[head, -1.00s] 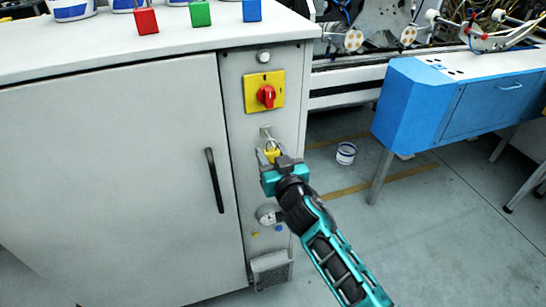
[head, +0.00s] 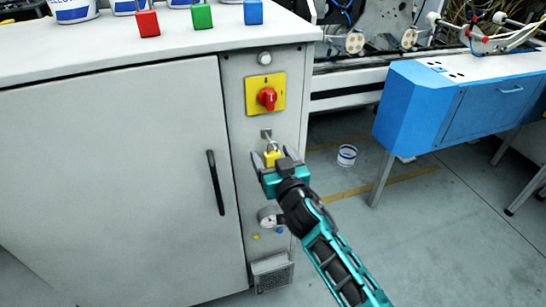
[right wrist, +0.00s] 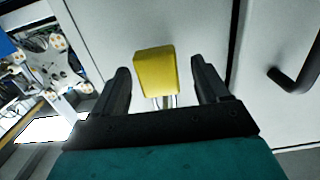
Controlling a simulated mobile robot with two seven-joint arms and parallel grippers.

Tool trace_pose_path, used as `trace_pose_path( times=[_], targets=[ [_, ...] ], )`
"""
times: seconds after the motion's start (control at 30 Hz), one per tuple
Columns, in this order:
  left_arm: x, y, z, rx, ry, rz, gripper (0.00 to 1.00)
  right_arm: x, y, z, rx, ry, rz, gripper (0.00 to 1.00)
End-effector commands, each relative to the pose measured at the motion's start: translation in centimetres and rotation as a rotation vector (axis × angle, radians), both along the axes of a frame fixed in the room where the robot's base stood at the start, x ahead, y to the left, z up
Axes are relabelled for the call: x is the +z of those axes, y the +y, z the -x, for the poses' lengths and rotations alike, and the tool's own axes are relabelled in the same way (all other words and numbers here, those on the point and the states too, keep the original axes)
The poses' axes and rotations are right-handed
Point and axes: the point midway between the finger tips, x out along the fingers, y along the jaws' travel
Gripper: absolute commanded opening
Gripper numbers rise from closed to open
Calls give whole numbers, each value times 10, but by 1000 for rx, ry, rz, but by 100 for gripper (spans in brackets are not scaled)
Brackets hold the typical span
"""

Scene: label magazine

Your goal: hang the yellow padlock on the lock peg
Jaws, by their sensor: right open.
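The yellow padlock (head: 272,158) hangs by its shackle at the lock peg (head: 266,134) on the grey cabinet's narrow front panel, below the red rotary switch. My right gripper (head: 270,160) is open around the padlock, with a finger on each side. In the right wrist view the yellow body (right wrist: 156,72) sits between the spread fingers (right wrist: 160,85), with a gap on both sides. Part of the shackle shows below the body there. The lower part of the padlock is hidden by the gripper in the head view. My left gripper is not in view.
The red switch on its yellow plate (head: 265,95) is just above the peg. A black door handle (head: 215,182) is to the left, a gauge (head: 268,217) below. A blue unit (head: 440,105) stands right.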

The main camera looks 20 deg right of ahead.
Motion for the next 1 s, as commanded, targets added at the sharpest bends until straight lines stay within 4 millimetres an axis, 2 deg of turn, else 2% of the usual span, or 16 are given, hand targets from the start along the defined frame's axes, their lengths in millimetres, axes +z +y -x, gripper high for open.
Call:
trace_pose_path(
  times=[0.27,0.37,0.7,0.83,1.0],
  targets=[
    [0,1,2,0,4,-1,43,0,0,8,0,2,-1,74],
    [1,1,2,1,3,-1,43,0,-1,22,0,3,-2,74],
    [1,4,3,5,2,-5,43,3,-3,90,0,4,-3,74],
    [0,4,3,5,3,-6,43,5,-4,110,-1,2,-2,74],
    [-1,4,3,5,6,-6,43,6,-5,125,-1,1,-1,74]
  ],
)
